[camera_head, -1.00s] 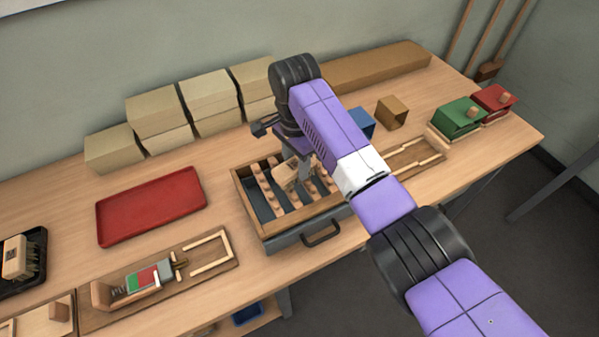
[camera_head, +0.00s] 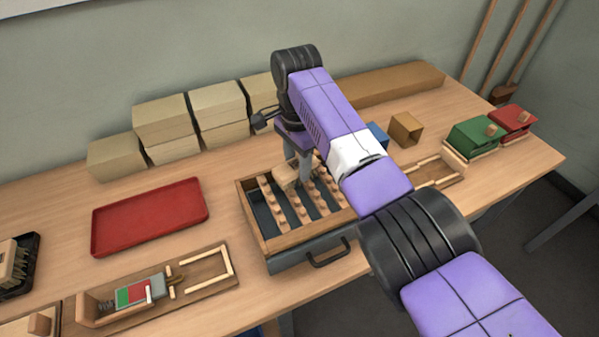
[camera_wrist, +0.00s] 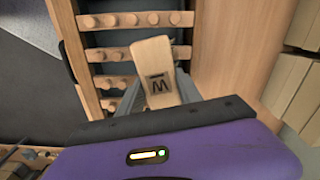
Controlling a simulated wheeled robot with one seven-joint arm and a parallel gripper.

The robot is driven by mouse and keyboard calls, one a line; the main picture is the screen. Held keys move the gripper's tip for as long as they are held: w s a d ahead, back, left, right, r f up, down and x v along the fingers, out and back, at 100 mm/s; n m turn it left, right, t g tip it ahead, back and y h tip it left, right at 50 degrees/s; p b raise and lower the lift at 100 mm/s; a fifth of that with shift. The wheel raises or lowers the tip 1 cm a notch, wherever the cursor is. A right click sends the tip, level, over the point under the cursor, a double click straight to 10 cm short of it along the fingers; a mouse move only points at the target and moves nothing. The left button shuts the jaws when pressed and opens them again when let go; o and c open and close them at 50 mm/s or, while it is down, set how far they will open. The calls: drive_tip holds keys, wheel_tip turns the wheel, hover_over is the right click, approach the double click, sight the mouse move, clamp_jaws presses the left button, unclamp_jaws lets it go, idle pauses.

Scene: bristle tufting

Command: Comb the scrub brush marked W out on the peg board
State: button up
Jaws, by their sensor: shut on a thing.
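The scrub brush (camera_wrist: 153,70) is a pale wooden block with a dark W mark on its top, seen in the wrist view. In the head view the brush (camera_head: 287,177) is partly hidden behind my gripper (camera_head: 300,172). My gripper is shut on the brush, and its fingers also show in the wrist view (camera_wrist: 160,92).
A red tray (camera_head: 150,217) lies left of the peg board. A fixture with a green and red gauge (camera_head: 138,292) is at front left. Cardboard boxes (camera_head: 165,119) line the back. Green (camera_head: 473,137) and red (camera_head: 512,121) boxes stand at right. A drawer handle (camera_head: 330,254) juts out at the front.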

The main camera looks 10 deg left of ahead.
drive_tip(key=shift+w+a+f, duration=0.15)
drive_tip(key=shift+r+p, duration=0.2)
drive_tip(key=shift+p, duration=0.2)
drive_tip(key=s+d+p, duration=0.1)
drive_tip(key=p, duration=0.3)
drive_tip(key=s+d+p, duration=0.1)
drive_tip(key=s+p, duration=0.1)
drive_tip(key=p, duration=0.1)
drive_tip(key=shift+s+d+p, duration=0.15)
drive_tip(key=shift+s+p, duration=0.05)
drive_tip(key=shift+p, duration=0.2)
drive_tip(key=s+d+p, duration=0.1)
drive_tip(key=p, duration=0.2)
drive_tip(key=s+d+p, duration=0.1)
drive_tip(key=p, duration=0.2)
drive_tip(key=shift+s+r, duration=0.15)
drive_tip(key=shift+s, duration=0.2)
drive_tip(key=shift+s+d+p, duration=0.1)
drive_tip(key=shift+s+p, duration=0.15)
drive_tip(key=shift+p, duration=0.1)
